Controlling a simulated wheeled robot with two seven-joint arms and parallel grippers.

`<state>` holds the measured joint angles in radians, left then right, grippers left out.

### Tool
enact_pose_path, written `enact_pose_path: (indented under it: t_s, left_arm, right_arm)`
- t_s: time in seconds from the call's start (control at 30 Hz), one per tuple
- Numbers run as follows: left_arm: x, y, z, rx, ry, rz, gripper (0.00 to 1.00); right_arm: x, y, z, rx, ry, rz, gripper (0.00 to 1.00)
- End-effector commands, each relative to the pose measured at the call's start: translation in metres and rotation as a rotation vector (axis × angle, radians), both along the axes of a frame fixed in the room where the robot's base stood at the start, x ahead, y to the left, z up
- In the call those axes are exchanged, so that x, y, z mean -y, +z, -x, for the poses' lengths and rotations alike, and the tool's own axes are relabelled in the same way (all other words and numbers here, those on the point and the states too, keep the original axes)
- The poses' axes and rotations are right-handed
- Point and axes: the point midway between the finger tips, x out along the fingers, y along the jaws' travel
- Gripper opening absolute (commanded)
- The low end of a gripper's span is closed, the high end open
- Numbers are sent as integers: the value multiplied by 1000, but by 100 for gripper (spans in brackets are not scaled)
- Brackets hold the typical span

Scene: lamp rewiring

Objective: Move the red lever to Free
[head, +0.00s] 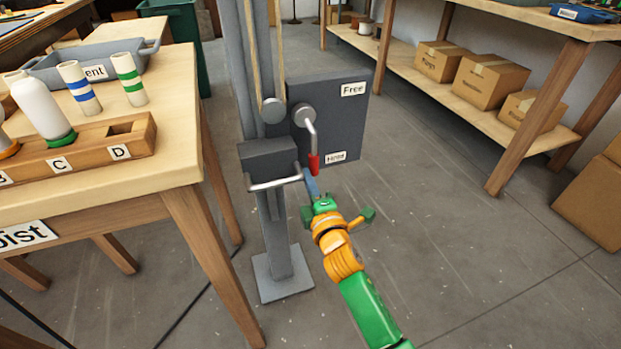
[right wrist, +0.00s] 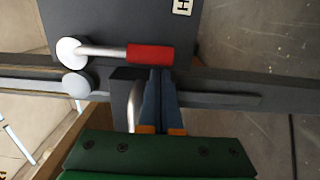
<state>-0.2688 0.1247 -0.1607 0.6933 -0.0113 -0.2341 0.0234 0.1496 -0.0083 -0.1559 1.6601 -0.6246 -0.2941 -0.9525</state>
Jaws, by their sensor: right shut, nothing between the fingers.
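The red lever (head: 314,164) has a bent metal arm on a round pivot and a red grip. It hangs down from the dark grey plate (head: 345,120), its grip beside the lower label (head: 336,157), whose small text is hard to read. The "Free" label (head: 353,89) is at the plate's upper right. My right gripper (head: 311,184) is shut and empty, its fingertips just below the red grip. In the right wrist view the red grip (right wrist: 150,54) lies right by the tips of the shut fingers (right wrist: 160,78); I cannot tell whether they touch. My left gripper is not in view.
The plate is on a grey post (head: 277,245) with a box and a metal crank bar (head: 275,183) left of my gripper. A wooden table (head: 185,170) with bottles in a rack stands at left. Shelves with cardboard boxes (head: 490,80) stand at right. Floor between is clear.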

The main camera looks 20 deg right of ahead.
Motion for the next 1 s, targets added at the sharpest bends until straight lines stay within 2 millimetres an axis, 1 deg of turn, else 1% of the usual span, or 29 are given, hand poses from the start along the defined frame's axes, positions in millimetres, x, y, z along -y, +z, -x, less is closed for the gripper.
enact_pose_path:
  t_s: [0.37, 0.53, 0.67, 0.83, 1.0]
  left_arm:
    - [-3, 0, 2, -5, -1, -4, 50]
    - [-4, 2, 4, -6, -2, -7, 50]
    - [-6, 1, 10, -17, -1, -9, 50]
    - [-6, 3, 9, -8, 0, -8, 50]
    - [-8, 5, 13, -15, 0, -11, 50]
  right_arm:
    - [1, 0, 0, 0, 0, 5, 0]
    - [5, 0, 0, 0, 0, 42, 0]
    - [8, 0, 0, 2, 1, 63, 0]
    - [12, -1, 0, 3, 0, 93, 0]
    - [20, 0, -1, 5, 0, 156, 0]
